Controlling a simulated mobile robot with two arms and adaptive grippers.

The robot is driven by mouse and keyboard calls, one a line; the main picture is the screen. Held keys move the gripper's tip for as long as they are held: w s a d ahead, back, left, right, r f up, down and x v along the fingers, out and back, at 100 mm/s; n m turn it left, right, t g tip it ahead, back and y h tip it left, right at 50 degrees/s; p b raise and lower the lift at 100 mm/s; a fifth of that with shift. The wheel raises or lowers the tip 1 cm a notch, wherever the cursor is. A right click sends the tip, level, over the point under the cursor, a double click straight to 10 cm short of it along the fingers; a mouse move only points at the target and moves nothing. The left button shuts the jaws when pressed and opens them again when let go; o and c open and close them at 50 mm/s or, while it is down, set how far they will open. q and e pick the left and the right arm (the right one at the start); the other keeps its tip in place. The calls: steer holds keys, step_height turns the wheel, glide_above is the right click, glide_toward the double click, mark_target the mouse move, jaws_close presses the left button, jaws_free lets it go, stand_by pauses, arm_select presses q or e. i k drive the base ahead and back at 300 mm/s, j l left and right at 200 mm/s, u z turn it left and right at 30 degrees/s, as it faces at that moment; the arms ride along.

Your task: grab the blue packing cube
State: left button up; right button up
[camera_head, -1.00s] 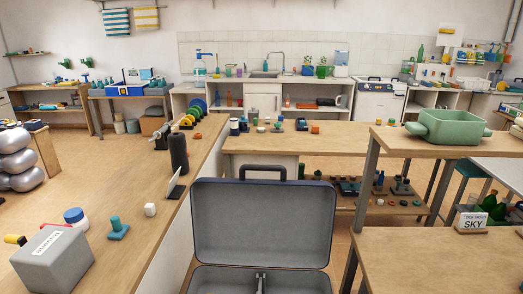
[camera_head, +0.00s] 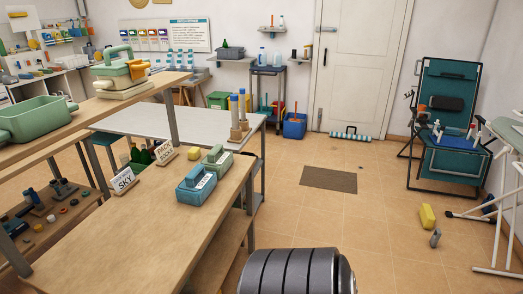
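A blue, box-like case with a grey handle and a white label (camera_head: 196,186) sits on the wooden table in the middle left. It is the closest match I see to a blue packing cube, but I cannot tell for certain. A similar green case (camera_head: 217,160) stands just behind it. Neither of my grippers is in view.
The wooden table (camera_head: 150,232) also bears two small signs (camera_head: 123,180) and a yellow block (camera_head: 193,154). A dark ribbed cylinder (camera_head: 290,272) fills the bottom centre. A blue bin (camera_head: 294,127) stands near the door.

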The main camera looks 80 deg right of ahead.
mark_target(198, 185)
steer(key=z, duration=1.9)
